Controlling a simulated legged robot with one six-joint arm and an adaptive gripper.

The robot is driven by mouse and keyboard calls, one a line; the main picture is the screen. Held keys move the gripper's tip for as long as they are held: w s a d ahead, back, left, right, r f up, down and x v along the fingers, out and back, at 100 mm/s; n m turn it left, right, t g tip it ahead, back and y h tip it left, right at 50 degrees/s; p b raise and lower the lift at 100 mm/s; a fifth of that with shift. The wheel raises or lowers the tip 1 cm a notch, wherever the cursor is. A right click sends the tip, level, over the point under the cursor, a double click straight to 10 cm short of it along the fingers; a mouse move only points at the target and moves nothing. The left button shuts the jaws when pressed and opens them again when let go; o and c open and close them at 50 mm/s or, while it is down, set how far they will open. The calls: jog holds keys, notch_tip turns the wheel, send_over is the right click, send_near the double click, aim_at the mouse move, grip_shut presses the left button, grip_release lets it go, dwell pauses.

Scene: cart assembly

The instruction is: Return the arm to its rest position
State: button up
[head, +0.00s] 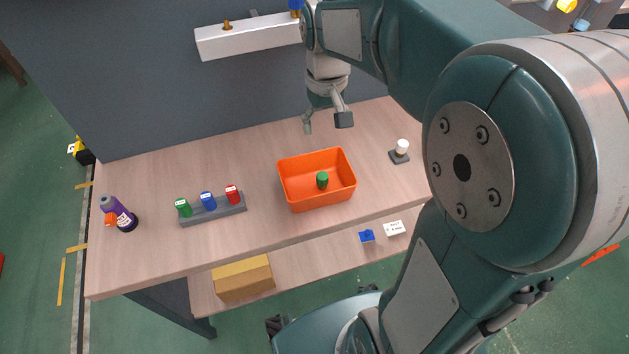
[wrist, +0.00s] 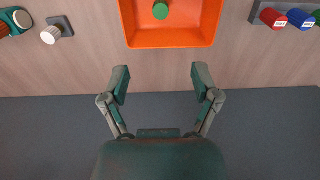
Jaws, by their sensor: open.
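My gripper (head: 326,119) hangs over the back part of the wooden table, behind the orange bin, with its fingers apart and nothing between them. In the wrist view my gripper (wrist: 160,85) also shows open and empty, with the two fingertips well separated. My arm reaches in from the right of the head view, raised and bent above the table. An orange bin (head: 312,203) stands on the table with a green cylinder (head: 322,180) inside it. The bin also shows at the top of the wrist view (wrist: 172,38), apart from the fingers.
A grey rack (head: 213,214) holds green, blue and red cylinders. A white shelf (head: 250,36) is on the back panel. A cardboard box (head: 243,279) sits lower.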

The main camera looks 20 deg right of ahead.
dwell(0.5)
jog(key=s+a+r+t, duration=0.1)
jog(key=s+r+t, duration=0.1)
jog(key=s, duration=0.5)
jog(key=s+a+r+t, duration=0.1)
jog(key=s+r+t, duration=0.1)
jog(key=s, duration=0.6)
jog(key=shift+t, duration=0.8)
jog(key=shift+s+r, duration=0.1)
